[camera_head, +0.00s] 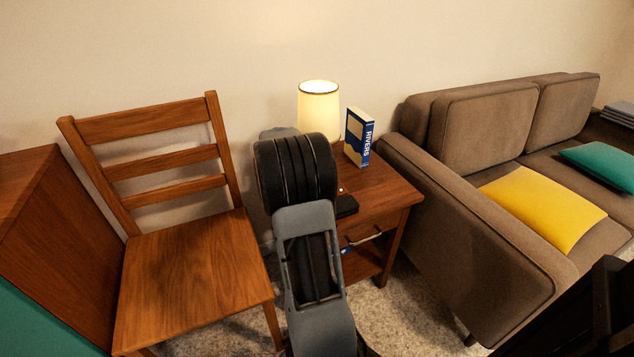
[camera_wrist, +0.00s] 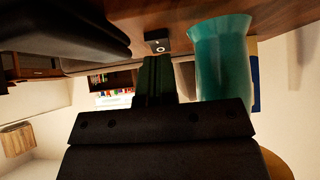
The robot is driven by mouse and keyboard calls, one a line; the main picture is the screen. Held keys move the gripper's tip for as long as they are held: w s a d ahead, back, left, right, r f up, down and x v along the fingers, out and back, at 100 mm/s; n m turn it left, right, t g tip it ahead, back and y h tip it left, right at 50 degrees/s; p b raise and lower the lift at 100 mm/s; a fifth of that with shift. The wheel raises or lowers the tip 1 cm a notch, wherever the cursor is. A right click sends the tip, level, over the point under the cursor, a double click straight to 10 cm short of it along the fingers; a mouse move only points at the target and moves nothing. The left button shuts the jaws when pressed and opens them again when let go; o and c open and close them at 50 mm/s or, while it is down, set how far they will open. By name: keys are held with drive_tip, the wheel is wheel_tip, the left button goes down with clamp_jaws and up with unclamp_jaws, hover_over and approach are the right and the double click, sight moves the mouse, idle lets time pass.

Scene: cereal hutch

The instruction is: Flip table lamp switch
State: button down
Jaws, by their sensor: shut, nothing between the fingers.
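The table lamp (camera_head: 319,105) stands on the wooden side table (camera_head: 385,190), and its cream shade is lit. My arm hides its base in the head view. In the wrist view, which looks upside down, a teal vase-like body (camera_wrist: 222,60) stands on the wood; I cannot tell if it is the lamp's base. A small black box with a pale round spot (camera_wrist: 157,41), possibly the switch, sits on the wood beside it. My gripper (camera_wrist: 154,62) is shut and empty, its tips close to this box in the picture; contact cannot be told. The head view hides my gripper.
A wooden chair (camera_head: 190,270) is at left and a brown sofa (camera_head: 470,240) at right, both close to the table.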

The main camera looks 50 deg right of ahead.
drive_tip(key=a+f+v, duration=0.1)
drive_tip(key=v, duration=0.8)
drive_tip(key=shift+w+p, duration=0.3)
drive_tip(key=shift+p, duration=0.1)
drive_tip(key=shift+a+r, duration=0.1)
drive_tip(key=s+a+r+n+t+y+p, duration=0.2)
drive_tip(key=s+a+r+n+p, duration=0.1)
drive_tip(key=a+r+n+p, duration=0.4)
drive_tip(key=s+a+r+n+t+y+p, duration=0.3)
drive_tip(key=a+r+n+p, duration=0.5)
drive_tip(key=a+r+p, duration=0.5)
drive_tip(key=s+a+r+n+t+y+p, duration=0.2)
drive_tip(key=s+a+r+n+y+p, duration=0.1)
drive_tip(key=a+r+n+p, duration=0.5)
wheel_tip(320, 180, up, 3)
drive_tip(key=s+a+p, duration=0.1)
drive_tip(key=a+p, duration=0.1)
drive_tip(key=p, duration=0.2)
drive_tip(key=shift+s+a, duration=0.15)
drive_tip(key=shift+s, duration=0.25)
drive_tip(key=shift+r, duration=0.1)
